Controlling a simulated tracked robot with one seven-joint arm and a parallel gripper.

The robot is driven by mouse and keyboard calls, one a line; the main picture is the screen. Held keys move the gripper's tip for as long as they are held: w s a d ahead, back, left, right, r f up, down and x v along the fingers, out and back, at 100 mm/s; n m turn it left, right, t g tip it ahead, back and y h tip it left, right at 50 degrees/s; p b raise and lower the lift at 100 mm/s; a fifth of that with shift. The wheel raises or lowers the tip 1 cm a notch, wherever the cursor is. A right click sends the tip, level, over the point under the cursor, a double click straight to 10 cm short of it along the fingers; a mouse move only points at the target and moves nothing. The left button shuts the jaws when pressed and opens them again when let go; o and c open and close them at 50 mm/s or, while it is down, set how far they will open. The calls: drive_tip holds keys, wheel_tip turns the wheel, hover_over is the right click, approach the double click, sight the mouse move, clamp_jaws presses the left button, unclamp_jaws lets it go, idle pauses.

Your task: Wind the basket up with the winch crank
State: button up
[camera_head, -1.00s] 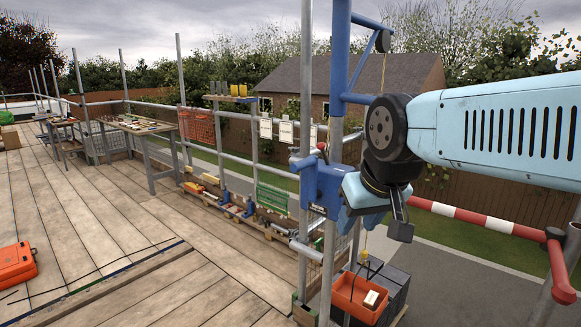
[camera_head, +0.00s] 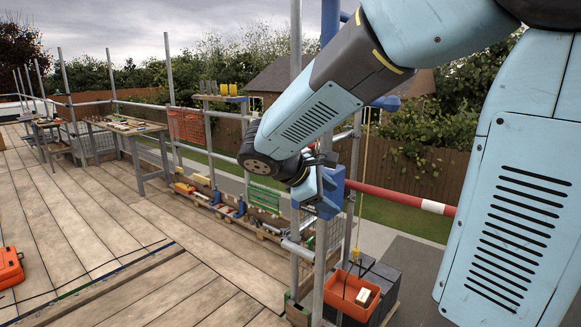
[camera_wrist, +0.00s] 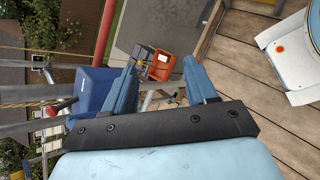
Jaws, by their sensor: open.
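The blue winch (camera_head: 334,188) is mounted on the scaffold post and is partly hidden behind my gripper in the head view. In the wrist view the winch (camera_wrist: 92,88) is left of my fingers, with a red crank knob (camera_wrist: 61,107) at its left side. My gripper (camera_head: 322,207) is beside the winch, its jaws (camera_wrist: 160,64) apart with nothing between them; the crank is outside them. The orange basket (camera_head: 346,303) is low down below the winch, at the yellow rope (camera_head: 362,185), with a pale block (camera_head: 364,297) in it. I cannot tell whether it hangs free.
Dark grey blocks (camera_head: 383,281) are stacked behind the basket. A red-and-white rail (camera_head: 405,198) runs right of the winch. Scaffold posts (camera_head: 295,110) stand close to my gripper. A workbench (camera_head: 125,125) is further left. The plank deck (camera_head: 110,230) is largely clear.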

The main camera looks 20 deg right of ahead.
drive_tip(key=w+a+n+t+h, duration=0.5)
drive_tip(key=w+a+n+t, duration=0.3)
drive_tip(key=w+a+n, duration=0.45)
drive_tip(key=shift+m, duration=0.95)
drive_tip(key=x, duration=0.4)
drive_tip(key=w+a+x, duration=0.1)
drive_tip(key=x, duration=0.3)
drive_tip(key=w+x, duration=0.1)
drive_tip(key=x, duration=0.4)
drive_tip(key=shift+w+a+f, duration=0.1)
drive_tip(key=shift+a, duration=0.1)
clamp_jaws()
